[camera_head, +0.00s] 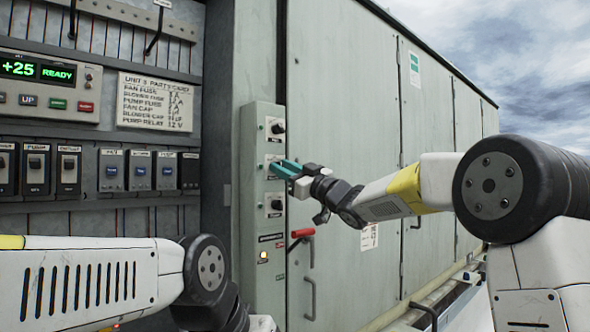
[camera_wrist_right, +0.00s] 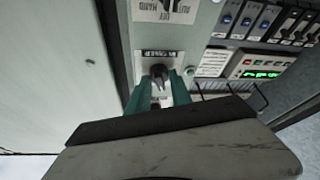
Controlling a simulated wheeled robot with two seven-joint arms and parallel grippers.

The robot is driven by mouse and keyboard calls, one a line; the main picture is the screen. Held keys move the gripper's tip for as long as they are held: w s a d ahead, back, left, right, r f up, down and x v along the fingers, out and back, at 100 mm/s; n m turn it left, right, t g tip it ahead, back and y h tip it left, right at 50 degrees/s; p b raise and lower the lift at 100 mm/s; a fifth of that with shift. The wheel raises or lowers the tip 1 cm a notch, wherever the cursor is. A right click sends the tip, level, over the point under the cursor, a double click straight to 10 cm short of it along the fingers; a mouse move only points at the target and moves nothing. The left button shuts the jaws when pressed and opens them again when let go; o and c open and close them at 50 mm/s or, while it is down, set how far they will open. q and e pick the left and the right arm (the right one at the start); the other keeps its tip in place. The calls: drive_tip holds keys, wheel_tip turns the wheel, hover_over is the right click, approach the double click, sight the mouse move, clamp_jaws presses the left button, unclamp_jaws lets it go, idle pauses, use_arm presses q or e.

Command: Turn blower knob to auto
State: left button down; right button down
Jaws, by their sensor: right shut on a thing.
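The blower knob (camera_wrist_right: 158,74) is a dark rotary knob on a light plate, under an upside-down label that appears to read BLOWER in the right wrist view. My right gripper (camera_wrist_right: 161,88) has its teal fingers on either side of this knob and is shut on it. In the head view the right gripper (camera_head: 284,168) reaches the middle knob of the narrow grey control panel (camera_head: 262,225), and its fingers hide that knob. I cannot tell the knob's setting for sure. My left arm shows at lower left, but its gripper is out of frame.
Another knob (camera_head: 277,129) sits above and one (camera_head: 276,205) below on the same panel. A red-handled lever (camera_head: 302,233) and door handles stick out at lower right of it. An open bay at left holds a lit display (camera_head: 38,70) and several breakers.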

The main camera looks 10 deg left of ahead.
drive_tip(key=n+g, duration=0.1)
drive_tip(key=n, duration=0.2)
drive_tip(key=n+g, duration=0.2)
drive_tip(key=n, duration=0.2)
drive_tip(key=shift+y, duration=0.3)
drive_tip(key=shift+n+g, duration=0.4)
drive_tip(key=c, duration=1.2)
unclamp_jaws()
drive_tip(key=shift+o, duration=0.2)
drive_tip(key=shift+d, duration=0.15)
drive_tip(key=v, duration=0.7)
drive_tip(key=shift+d, duration=0.25)
drive_tip(key=shift+s+f, duration=0.1)
drive_tip(key=shift+f, duration=0.05)
